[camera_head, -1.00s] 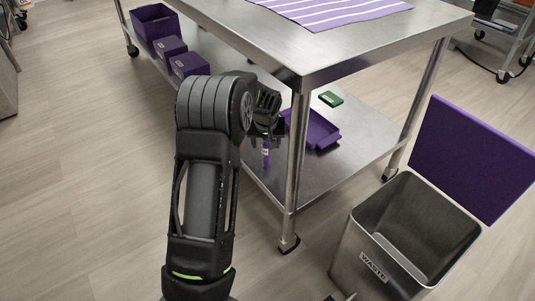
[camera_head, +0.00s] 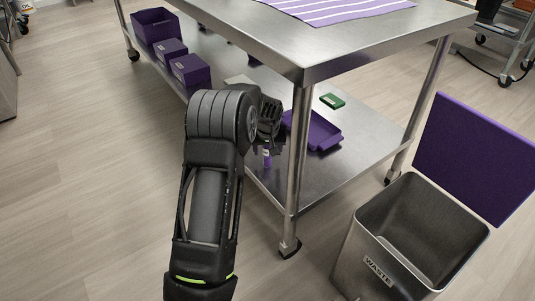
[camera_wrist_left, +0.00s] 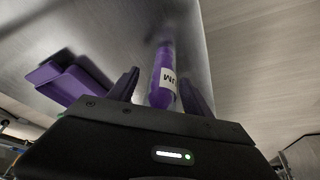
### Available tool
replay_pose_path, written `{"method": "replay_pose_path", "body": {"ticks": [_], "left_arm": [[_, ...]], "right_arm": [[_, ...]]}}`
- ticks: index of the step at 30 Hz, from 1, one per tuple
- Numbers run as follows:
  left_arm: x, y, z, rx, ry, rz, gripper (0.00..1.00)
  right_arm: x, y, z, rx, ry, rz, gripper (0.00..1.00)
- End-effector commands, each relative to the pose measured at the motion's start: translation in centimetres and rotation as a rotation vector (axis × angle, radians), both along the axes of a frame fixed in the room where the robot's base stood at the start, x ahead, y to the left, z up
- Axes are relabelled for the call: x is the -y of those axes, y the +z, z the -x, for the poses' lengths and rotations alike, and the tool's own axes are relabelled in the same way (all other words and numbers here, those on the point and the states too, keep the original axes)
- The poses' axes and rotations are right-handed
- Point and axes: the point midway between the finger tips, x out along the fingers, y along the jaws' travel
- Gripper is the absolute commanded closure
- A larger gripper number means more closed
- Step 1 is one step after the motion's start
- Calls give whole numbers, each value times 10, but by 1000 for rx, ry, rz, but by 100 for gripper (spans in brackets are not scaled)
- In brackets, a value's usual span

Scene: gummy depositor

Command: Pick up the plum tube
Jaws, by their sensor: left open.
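The plum tube (camera_head: 267,159) stands on the lower shelf of the steel table, near its front edge, just below my left gripper (camera_head: 269,137) in the head view. In the left wrist view the tube (camera_wrist_left: 162,76) is purple with a white label partly reading "UM". It lies between the two dark fingers of my left gripper (camera_wrist_left: 160,88), which are open on either side of it. I cannot tell whether either finger touches it. The hand hides the tube's near end in the wrist view. My right gripper is not in view.
A purple tray (camera_head: 322,134) and a green box (camera_head: 332,101) are on the lower shelf (camera_head: 305,178). A table leg (camera_head: 297,165) stands close to the hand. Purple bins (camera_head: 190,70) line the shelf's left. A waste bin (camera_head: 375,258) stands front right.

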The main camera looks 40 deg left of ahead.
Motion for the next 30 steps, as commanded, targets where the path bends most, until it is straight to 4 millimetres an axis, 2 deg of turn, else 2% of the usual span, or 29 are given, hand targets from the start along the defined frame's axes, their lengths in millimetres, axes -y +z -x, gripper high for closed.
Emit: {"method": "replay_pose_path", "body": {"ticks": [10, 30], "left_arm": [[0, 0, 0, 0, 0, 0, 43], [0, 0, 0, 0, 0, 0, 98]], "right_arm": [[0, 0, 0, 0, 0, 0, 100], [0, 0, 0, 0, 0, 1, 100]]}}
